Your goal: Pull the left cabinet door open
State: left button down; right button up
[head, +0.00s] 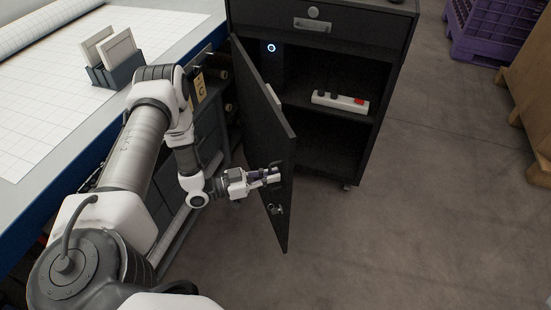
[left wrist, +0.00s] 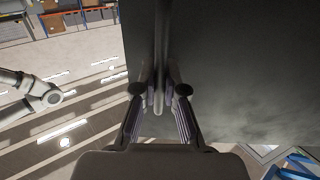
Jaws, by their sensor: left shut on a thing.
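The left cabinet door (head: 264,120) is black and stands swung wide open, hinged at the cabinet's left side. My left gripper (head: 273,176) is at the door's outer face near its free edge, shut on the door handle. In the left wrist view the gripper (left wrist: 158,100) has its two fingers closed around the upright handle (left wrist: 158,103), with the dark door panel (left wrist: 240,70) filling the right. A lock with keys (head: 275,209) shows below the gripper. The black cabinet (head: 355,90) shows its open inside. My right gripper is not in view.
Inside the cabinet, a white power strip (head: 340,102) lies on the shelf (head: 312,109). A closed drawer (head: 330,25) is above. A worktable (head: 50,130) with a card holder (head: 112,75) stands at left. A purple crate (head: 487,35) stands at upper right.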

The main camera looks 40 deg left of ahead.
aim_at(283, 149)
pick_arm(q)
jog(key=c, duration=1.2)
grip_release()
notch_tip(283, 149, up, 10)
jog(key=shift+f, duration=0.1)
